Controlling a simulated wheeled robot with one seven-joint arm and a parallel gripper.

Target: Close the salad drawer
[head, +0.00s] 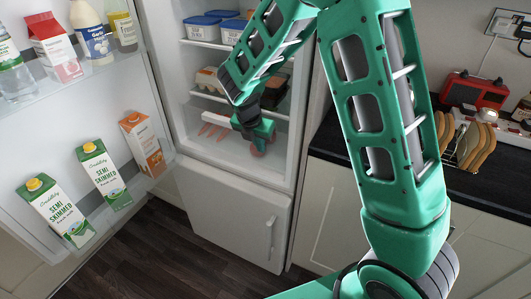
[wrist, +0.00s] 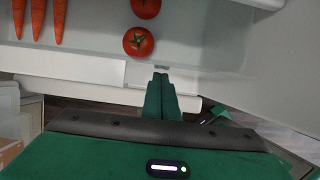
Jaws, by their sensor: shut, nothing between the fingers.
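The salad drawer (head: 225,146) is in the bottom of the open fridge, pale and see-through. Carrots (wrist: 38,20) and tomatoes (wrist: 139,42) lie in it; the carrots also show in the head view (head: 212,130). In the wrist view the drawer's front edge (wrist: 75,66) runs across the picture.
The fridge door (head: 155,70) stands wide open at the left, with cartons (head: 100,172) and bottles on its shelves. The closed freezer door (head: 225,215) is below the drawer. Shelves with blue-lidded tubs (head: 203,27) are above. A dark worktop (head: 460,180) is at the right.

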